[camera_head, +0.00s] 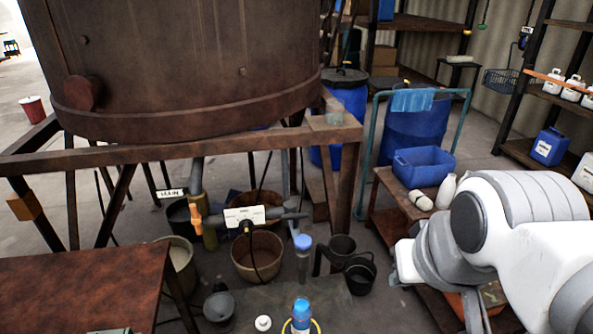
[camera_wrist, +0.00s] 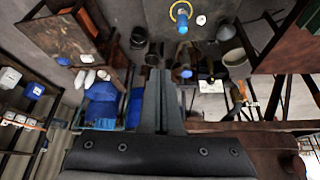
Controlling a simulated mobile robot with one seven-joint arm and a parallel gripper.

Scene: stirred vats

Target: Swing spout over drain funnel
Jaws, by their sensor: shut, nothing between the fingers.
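Under the rusty vat (camera_head: 200,60), a grey pipe (camera_head: 197,178) comes down to an orange-handled valve (camera_head: 196,217). A dark horizontal spout pipe (camera_head: 292,216) with a white label (camera_head: 245,216) extends right, above a brown bucket (camera_head: 257,262). The label also shows in the wrist view (camera_wrist: 210,86). A small grey vessel (camera_head: 218,307), perhaps the drain funnel, stands on the floor in front, left of the spout's end. My gripper (camera_wrist: 165,73) is shut and empty, apart from the pipework in the wrist view. Its fingertips are not clear in the head view, where my arm is at the right.
A rusty table (camera_head: 85,285) stands front left, and the vat's frame beam (camera_head: 180,148) crosses above the pipework. A bench with a blue crate (camera_head: 424,166) is near my arm.

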